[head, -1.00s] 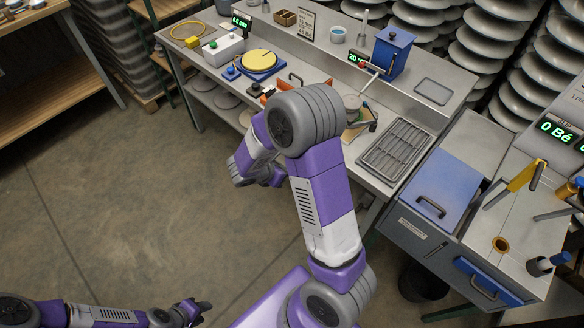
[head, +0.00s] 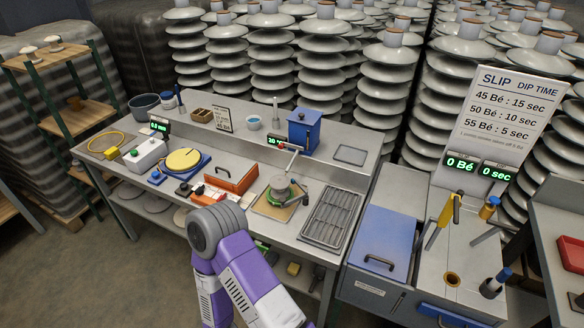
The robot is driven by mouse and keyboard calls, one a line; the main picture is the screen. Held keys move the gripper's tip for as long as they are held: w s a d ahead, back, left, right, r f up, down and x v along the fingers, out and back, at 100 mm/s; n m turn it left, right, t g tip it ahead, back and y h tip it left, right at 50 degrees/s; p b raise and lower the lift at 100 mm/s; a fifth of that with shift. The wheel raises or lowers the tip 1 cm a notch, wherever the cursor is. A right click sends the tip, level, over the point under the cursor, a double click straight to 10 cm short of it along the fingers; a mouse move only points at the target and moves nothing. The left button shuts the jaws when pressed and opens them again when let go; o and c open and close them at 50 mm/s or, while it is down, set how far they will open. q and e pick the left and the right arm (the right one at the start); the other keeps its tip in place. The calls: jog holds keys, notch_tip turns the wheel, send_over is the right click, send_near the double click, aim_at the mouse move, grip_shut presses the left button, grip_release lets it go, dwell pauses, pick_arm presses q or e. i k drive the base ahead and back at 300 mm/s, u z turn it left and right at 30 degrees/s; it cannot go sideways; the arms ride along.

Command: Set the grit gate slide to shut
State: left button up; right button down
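A blue lidded box (head: 303,131), perhaps the grit hopper, stands at the back right of the long grey workbench (head: 330,180). A rod with a red knob (head: 282,147) sticks out in front of its lower left side. I cannot tell whether this is the gate slide or how it is set. Neither of my grippers shows.
An orange-red tray (head: 232,180), a yellow disc on a blue base (head: 182,160) and a grey rack (head: 331,217) are on the bench. A blue-lidded tank (head: 385,240) stands to the right. Stacks of insulators fill the back.

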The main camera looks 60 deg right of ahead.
aim_at(281, 146)
jog(key=z, duration=2)
